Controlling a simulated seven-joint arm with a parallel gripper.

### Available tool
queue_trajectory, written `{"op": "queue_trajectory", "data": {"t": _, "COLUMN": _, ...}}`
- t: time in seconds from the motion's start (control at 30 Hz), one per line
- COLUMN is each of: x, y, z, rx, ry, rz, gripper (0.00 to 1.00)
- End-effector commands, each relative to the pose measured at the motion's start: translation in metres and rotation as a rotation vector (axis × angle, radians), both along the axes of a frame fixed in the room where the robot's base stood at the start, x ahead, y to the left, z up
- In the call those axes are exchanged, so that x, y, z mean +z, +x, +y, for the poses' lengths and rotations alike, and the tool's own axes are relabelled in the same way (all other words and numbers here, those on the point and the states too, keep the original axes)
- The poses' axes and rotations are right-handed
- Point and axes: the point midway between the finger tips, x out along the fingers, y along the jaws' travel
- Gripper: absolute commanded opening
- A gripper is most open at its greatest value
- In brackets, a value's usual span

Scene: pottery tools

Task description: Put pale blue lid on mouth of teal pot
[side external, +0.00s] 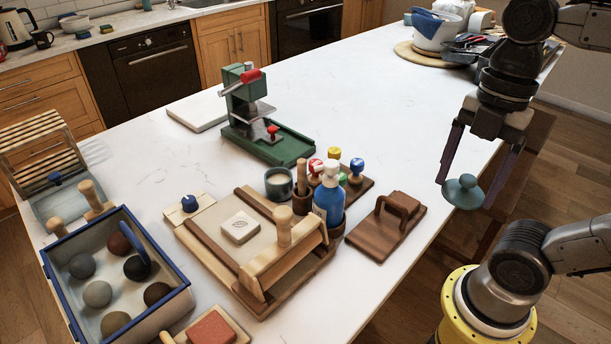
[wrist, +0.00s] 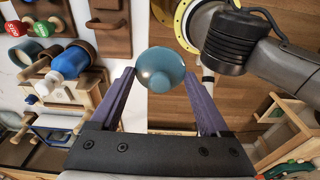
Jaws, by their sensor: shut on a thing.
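The pale blue lid (side external: 463,191), a round disc with a small knob on top, is held between the fingertips of my gripper (side external: 466,193). In the wrist view the lid (wrist: 160,70) sits between the two purple fingers, its knob towards the camera. It hangs in the air to the right of the counter's edge, and looks roughly level. The teal pot (side external: 279,185) stands upright on the counter, left of the blue bottle. Its mouth is uncovered and its inside looks cream. It also shows at the left of the wrist view (wrist: 24,54). My gripper is well to its right.
A blue bottle with a white pump (side external: 328,203) and stamps with coloured knobs (side external: 356,170) stand right of the pot. A wooden block with a handle (side external: 388,230) lies near the counter's edge. A green press (side external: 262,140) stands behind.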

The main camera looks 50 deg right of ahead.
Motion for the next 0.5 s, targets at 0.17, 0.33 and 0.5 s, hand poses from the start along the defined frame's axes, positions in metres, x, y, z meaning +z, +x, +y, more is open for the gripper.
{"op": "queue_trajectory", "data": {"t": 0.17, "x": 0.039, "y": 0.055, "z": 0.001, "rx": 0.0, "ry": 0.0, "rz": 0.002, "gripper": 0.25}}
{"op": "queue_trajectory", "data": {"t": 0.33, "x": 0.063, "y": 0.11, "z": 0.004, "rx": 0.006, "ry": 0.0, "rz": 0.003, "gripper": 0.25}}
{"op": "queue_trajectory", "data": {"t": 0.5, "x": 0.075, "y": 0.166, "z": 0.011, "rx": 0.019, "ry": 0.0, "rz": 0.004, "gripper": 0.25}}
